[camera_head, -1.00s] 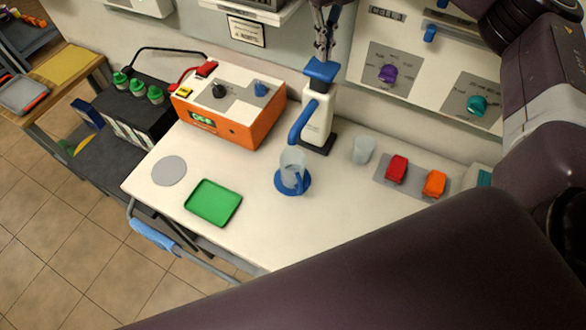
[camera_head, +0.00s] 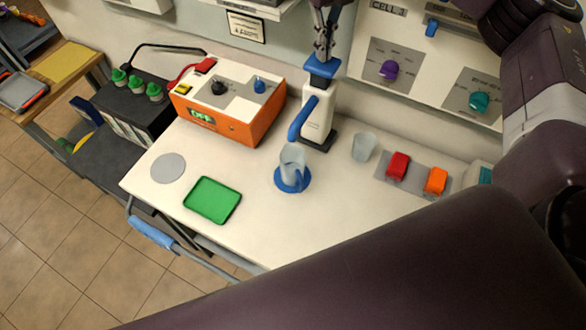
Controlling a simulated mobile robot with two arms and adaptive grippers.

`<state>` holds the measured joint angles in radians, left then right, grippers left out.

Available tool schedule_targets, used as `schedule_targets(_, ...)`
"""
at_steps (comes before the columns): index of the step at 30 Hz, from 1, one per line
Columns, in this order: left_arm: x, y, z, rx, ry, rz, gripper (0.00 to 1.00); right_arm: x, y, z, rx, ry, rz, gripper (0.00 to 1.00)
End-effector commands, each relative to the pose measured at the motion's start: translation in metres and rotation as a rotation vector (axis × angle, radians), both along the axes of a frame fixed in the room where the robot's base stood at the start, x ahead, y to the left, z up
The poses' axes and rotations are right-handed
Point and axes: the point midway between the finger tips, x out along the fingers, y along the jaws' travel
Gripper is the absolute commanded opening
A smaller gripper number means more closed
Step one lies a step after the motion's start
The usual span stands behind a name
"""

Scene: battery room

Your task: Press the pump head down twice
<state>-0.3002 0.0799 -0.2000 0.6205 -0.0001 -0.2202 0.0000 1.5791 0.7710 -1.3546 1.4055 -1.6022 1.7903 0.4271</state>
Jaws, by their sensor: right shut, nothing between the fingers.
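The pump dispenser has a white body (camera_head: 318,117), a blue pump head (camera_head: 322,68) and a blue spout that slopes down to the left. It stands upright on a dark base at the back of the white table. My right gripper (camera_head: 323,52) comes down from the top edge, shut and empty, with its fingertips right at the top of the pump head. I cannot tell for sure whether they touch it. A clear jug (camera_head: 291,160) stands on a blue round mat (camera_head: 304,185) below the spout. My left gripper is out of view.
An orange device (camera_head: 240,128) stands left of the pump. A clear cup (camera_head: 363,147), a red switch (camera_head: 398,165) and an orange switch (camera_head: 435,180) are to the right. A green tray (camera_head: 212,200) and a grey disc (camera_head: 168,168) lie at front left. My dark arm covers the lower right.

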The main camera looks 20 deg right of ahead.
Motion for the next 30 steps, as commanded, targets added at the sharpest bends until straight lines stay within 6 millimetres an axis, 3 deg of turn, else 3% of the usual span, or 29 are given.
schedule_targets(30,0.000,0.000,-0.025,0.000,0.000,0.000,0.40,-0.001,0.000,-0.038,-0.001,0.003,0.000,0.00)
